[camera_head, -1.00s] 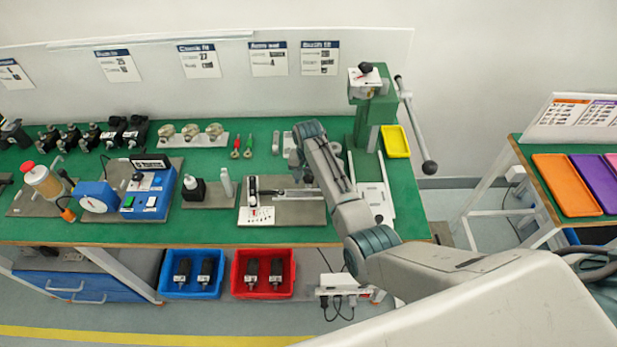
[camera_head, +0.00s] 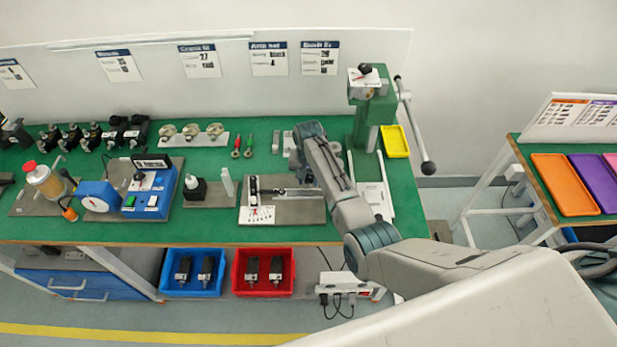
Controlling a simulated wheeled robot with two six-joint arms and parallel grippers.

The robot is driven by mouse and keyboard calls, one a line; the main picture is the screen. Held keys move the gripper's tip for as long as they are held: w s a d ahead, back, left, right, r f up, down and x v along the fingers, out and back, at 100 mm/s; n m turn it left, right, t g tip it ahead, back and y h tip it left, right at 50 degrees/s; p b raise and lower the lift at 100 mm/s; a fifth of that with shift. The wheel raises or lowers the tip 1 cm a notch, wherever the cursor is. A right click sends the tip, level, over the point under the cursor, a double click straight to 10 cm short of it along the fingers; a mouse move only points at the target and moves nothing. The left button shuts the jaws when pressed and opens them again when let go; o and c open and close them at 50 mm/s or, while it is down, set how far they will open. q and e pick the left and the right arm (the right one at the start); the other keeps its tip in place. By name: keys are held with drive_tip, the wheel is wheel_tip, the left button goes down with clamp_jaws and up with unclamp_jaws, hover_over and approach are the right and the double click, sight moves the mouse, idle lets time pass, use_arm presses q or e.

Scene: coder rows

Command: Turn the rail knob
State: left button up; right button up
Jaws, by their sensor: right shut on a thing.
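The rail fixture (camera_head: 300,212) is a grey plate on the green bench, with a white scale card on its left part. A metal rail (camera_head: 280,191) runs across it, with a dark upright piece (camera_head: 253,190) at its left end. My right gripper (camera_head: 304,177) is at the right part of the rail, largely hidden by my own arm. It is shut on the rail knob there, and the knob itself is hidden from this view. My left gripper is not in view.
A green press (camera_head: 372,115) with a long lever (camera_head: 415,130) and a yellow tray (camera_head: 395,141) stand at the back right. Blue (camera_head: 193,290) and red (camera_head: 263,292) bins are below.

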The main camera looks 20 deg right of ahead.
sight(308, 177)
drive_tip(key=o, duration=1)
drive_tip(key=shift+c, duration=0.2)
wheel_tip(308, 177, up, 11)
drive_tip(key=b, duration=0.2)
drive_tip(key=shift+f, duration=0.1)
